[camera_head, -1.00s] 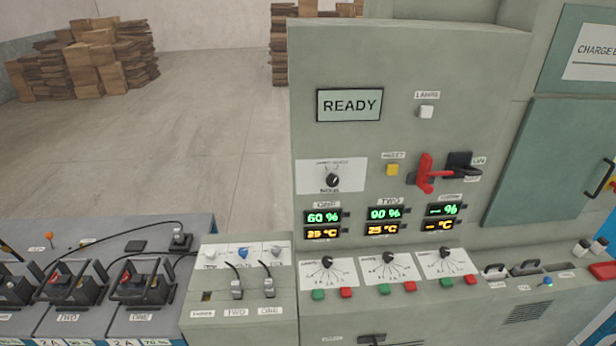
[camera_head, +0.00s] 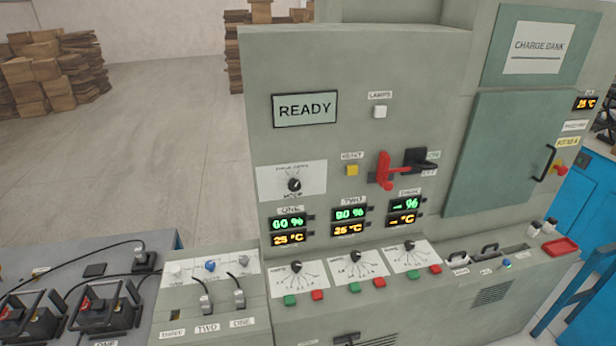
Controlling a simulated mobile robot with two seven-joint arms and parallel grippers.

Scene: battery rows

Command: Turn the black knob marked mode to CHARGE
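The black mode knob (camera_head: 294,185) sits on a white label plate (camera_head: 270,182) on the upright face of the grey charging cabinet (camera_head: 310,60). Small print shows above the knob, too blurred to read, so I cannot tell which setting it points to. The display (camera_head: 305,109) above it reads READY. Neither of my grippers is in view.
A red lever (camera_head: 385,170) and a yellow button (camera_head: 352,170) are right of the knob. Several lit readouts and three dials (camera_head: 296,266) lie below it. Batteries (camera_head: 105,305) and plugged cables stand at lower left. Open floor (camera_head: 170,150) lies behind, with stacked boxes (camera_head: 40,75).

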